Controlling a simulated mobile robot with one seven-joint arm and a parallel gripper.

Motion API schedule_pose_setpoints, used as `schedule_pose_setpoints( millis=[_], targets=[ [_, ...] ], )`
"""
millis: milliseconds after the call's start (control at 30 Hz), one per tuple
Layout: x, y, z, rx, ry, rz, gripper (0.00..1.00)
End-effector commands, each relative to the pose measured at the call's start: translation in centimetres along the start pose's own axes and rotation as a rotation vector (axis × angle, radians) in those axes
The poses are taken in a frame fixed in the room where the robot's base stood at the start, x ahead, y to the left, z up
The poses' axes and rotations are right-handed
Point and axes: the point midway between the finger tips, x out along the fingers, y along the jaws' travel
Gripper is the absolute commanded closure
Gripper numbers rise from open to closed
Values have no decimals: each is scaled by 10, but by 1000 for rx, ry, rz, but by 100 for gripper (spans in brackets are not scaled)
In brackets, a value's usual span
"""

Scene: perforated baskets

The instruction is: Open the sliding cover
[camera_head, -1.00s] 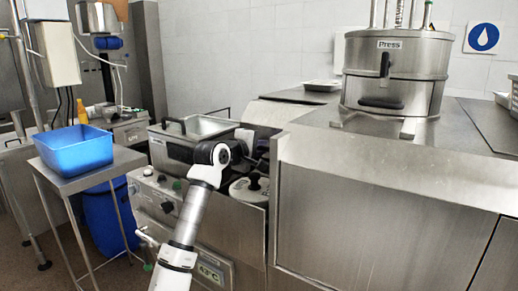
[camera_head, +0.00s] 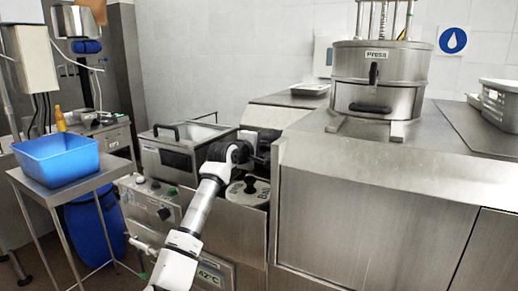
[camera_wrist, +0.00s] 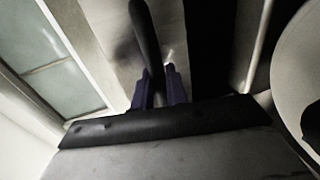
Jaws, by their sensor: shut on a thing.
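My gripper (camera_wrist: 158,86) is shut on a dark upright handle (camera_wrist: 145,35) in the wrist view, with one finger on each side. The handle stands before a grey metal surface (camera_wrist: 112,30), which appears to be the sliding cover. Left of it shows a pale, glassy opening edged in metal. In the head view my gripper (camera_head: 246,148) is over the right end of the metal vat (camera_head: 165,157). My wrist hides the handle and most of the cover there. The vat's left part looks open on top.
A round lid with a black knob (camera_head: 250,187) lies just right of my arm. A tall steel counter (camera_head: 375,205) with a press (camera_head: 377,80) stands to the right. A blue bin (camera_head: 57,160) on a small table stands to the left.

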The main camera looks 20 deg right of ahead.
Motion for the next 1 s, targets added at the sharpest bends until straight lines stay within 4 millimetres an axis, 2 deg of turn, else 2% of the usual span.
schedule_pose_setpoints(
  millis=[67,100,200,233,500,633,767,1000],
  targets=[
    [0,0,-1,1,2,0,100],
    [0,0,-1,1,2,0,82],
    [0,0,-1,1,2,0,69],
    [0,0,-1,1,2,0,67],
    [-1,0,-1,0,1,0,67],
    [-10,-2,-1,1,2,2,67],
    [-30,-4,-2,3,3,2,67],
    [-88,-4,-2,5,5,2,67]
  ],
)
